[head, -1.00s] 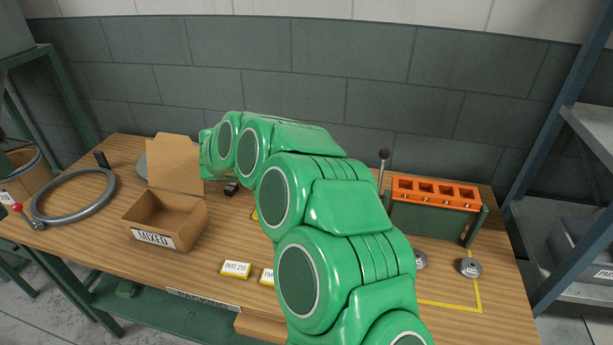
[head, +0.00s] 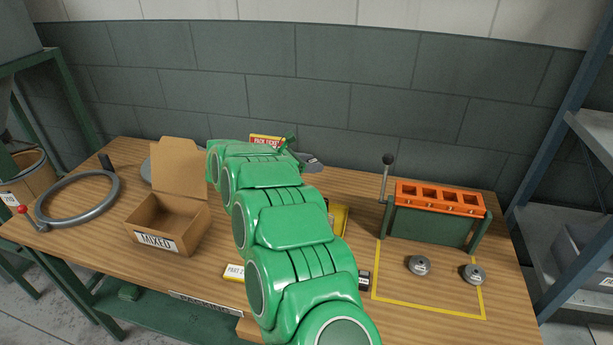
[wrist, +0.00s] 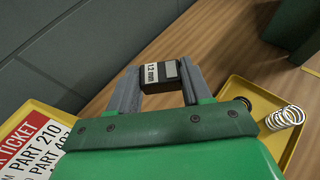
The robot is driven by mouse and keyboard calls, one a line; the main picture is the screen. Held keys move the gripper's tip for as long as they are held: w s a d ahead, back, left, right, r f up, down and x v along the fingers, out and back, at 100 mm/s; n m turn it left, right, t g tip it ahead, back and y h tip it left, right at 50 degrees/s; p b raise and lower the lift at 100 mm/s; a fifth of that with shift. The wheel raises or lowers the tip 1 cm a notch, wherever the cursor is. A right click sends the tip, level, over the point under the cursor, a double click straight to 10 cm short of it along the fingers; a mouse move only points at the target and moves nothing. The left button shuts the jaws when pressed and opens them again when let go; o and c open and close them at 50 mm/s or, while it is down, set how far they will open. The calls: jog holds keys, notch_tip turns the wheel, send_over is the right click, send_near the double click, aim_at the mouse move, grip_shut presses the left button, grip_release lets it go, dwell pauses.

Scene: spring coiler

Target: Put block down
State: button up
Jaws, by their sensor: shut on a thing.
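Another small dark block (head: 364,280) lies on the table just right of my arm, by the yellow outline.
A yellow tray (wrist: 238,86) with springs (wrist: 286,117) lies right of the gripper; a ticket (wrist: 35,145) is at left. In the head view stand a MIXED box (head: 155,240), a grey ring (head: 112,195), a green stand with orange rack (head: 430,228) and two metal discs (head: 419,265).

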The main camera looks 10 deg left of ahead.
jog(key=shift+w+a+f, duration=0.1)
jog(key=shift+w+a, duration=0.05)
jog(key=shift+w, duration=0.25)
jog(key=shift+w+a+f, duration=0.1)
jog(key=shift+w+f, duration=0.1)
jog(key=shift+f, duration=0.05)
send_over(306, 182)
jog(key=shift+f, duration=4.25)
jog(key=shift+f, duration=0.15)
jog(key=o, duration=1.2)
jog(key=shift+o, duration=0.2)
